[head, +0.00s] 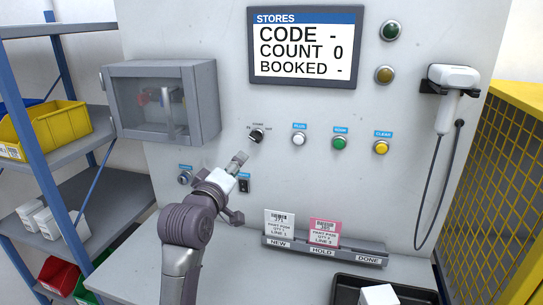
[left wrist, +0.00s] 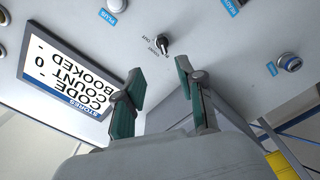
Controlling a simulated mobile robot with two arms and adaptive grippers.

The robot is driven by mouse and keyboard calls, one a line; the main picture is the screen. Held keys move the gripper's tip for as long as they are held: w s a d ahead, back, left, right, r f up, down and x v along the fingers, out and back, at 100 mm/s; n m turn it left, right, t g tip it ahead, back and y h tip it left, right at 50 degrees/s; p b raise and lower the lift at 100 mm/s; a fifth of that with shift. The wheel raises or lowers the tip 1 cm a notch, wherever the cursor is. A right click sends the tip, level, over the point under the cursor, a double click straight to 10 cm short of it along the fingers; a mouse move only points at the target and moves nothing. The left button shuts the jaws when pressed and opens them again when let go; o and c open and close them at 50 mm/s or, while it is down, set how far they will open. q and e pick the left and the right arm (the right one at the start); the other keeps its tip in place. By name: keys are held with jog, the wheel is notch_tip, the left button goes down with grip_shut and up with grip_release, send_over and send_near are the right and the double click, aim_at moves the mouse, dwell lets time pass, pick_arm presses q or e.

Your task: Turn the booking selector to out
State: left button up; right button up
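The booking selector (head: 258,134) is a small dark knob on the grey panel, with small labels around it, one of them OUT at its right. I cannot tell for certain which label the knob points to. It also shows in the left wrist view (left wrist: 164,44), upside down, just beyond the fingertips. My left gripper (head: 241,158) is just below and left of the selector. In the left wrist view its two green-padded fingers (left wrist: 160,68) are apart, with nothing between them, and do not appear to touch the knob. My right gripper is not in view.
White, green and yellow buttons (head: 340,143) sit right of the selector. A clear-fronted box (head: 161,101) juts out at upper left. The STORES screen (head: 304,47) reads COUNT 0, with CODE and BOOKED blank. A card rack (head: 326,252) stands below, and a scanner (head: 452,92) hangs at right.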

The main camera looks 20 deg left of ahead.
pick_arm(q)
jog(key=p, duration=0.2)
send_near(254, 139)
jog(key=w+p, duration=0.1)
jog(key=w, duration=0.6)
jog(key=shift+w+d, duration=0.1)
jog(key=shift+w, duration=0.7)
jog(key=shift+c, duration=0.3)
jog(key=c, duration=0.5)
grip_shut()
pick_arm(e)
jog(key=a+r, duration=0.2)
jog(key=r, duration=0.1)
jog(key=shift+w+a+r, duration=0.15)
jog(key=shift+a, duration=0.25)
